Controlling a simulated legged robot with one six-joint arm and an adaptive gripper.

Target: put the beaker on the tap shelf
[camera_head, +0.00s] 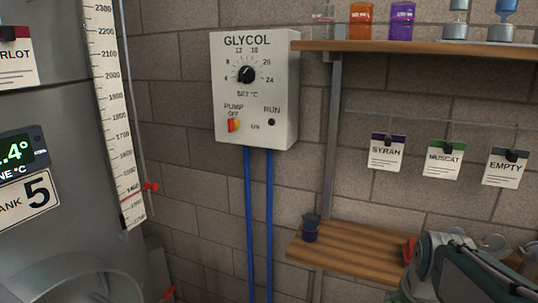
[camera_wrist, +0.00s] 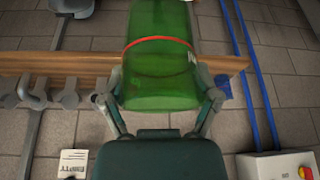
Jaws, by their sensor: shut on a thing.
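My gripper (camera_wrist: 161,100) is shut on a green see-through vessel with a red band, the beaker (camera_wrist: 158,72). It fills the space between the two fingers in the wrist view, which is turned upside down. In the head view my arm's end shows at the lower right, over the right part of the lower wooden shelf (camera_head: 345,246); the beaker does not show clearly there. The same shelf (camera_wrist: 62,62) runs behind the beaker in the wrist view. I cannot tell whether the beaker touches it, nor which shelf is the tap shelf.
A small dark blue cup (camera_head: 310,228) stands at the lower shelf's left end. Grey fittings (camera_wrist: 45,95) line one side in the wrist view. The upper shelf (camera_head: 420,47) holds several coloured vessels. The glycol box (camera_head: 255,90) and blue pipes (camera_head: 258,215) are left of the shelves.

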